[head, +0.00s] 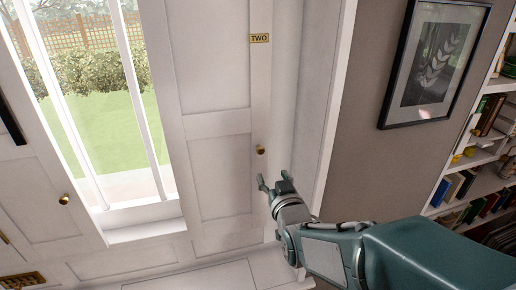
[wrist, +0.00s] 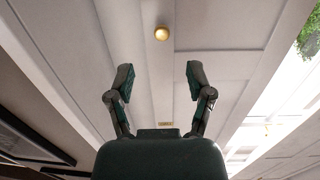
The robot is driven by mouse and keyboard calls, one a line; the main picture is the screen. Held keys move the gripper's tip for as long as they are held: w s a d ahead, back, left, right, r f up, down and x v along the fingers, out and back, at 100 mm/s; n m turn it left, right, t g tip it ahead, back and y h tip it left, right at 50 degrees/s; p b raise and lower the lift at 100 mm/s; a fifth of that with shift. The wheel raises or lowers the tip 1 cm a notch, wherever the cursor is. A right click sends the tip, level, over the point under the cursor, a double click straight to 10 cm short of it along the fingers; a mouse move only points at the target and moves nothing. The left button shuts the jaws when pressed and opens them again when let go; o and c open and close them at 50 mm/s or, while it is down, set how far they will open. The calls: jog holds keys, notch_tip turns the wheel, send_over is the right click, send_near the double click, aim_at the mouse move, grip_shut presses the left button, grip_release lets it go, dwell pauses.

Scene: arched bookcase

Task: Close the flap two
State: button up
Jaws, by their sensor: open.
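Flap two (head: 212,95) is a tall white panelled shutter at the right of the window in the head view. It leaves the window glass uncovered. It bears a small brass plate reading TWO (head: 259,38) and a round brass knob (head: 260,149) near its right edge. My gripper (head: 271,183) is just below the knob and apart from it. In the wrist view my gripper (wrist: 160,78) is open with nothing between its fingers. The knob (wrist: 161,34) shows beyond the fingertips, centred between them.
Another white panelled shutter with a brass knob (head: 64,199) stands left of the window (head: 110,100). A framed leaf picture (head: 436,62) hangs on the grey wall at the right. Bookshelves (head: 480,180) fill the far right. A brass floor grille (head: 22,281) is at the lower left.

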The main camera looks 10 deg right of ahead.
aim_at(261, 152)
jog(key=shift+t, duration=0.4)
jog(key=w, duration=0.3)
jog(key=w+a, duration=0.1)
jog(key=w, duration=0.7)
jog(key=shift+w+a+r, duration=0.1)
jog(key=shift+a, duration=0.05)
grip_shut()
